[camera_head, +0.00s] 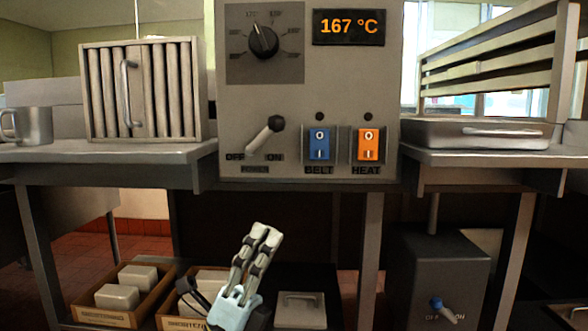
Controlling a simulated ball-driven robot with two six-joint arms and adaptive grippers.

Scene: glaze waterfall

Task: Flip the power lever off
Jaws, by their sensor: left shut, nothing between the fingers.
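The power lever (265,135) is on the grey control panel (300,100), above the POWER label. Its dark round knob points up and to the right, on the ON side. The OFF label is at its lower left. My left gripper (265,233) is low in the view, below the panel and apart from the lever. Its two pale fingers point up and are together, with nothing between them. My right gripper is not in view.
A blue BELT switch (319,144) and an orange HEAT switch (368,145) sit right of the lever. A dial (264,41) and a display reading 167 °C (348,27) are above. Boxes (118,308) stand below. A grey box (437,275) with a blue-tipped lever is lower right.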

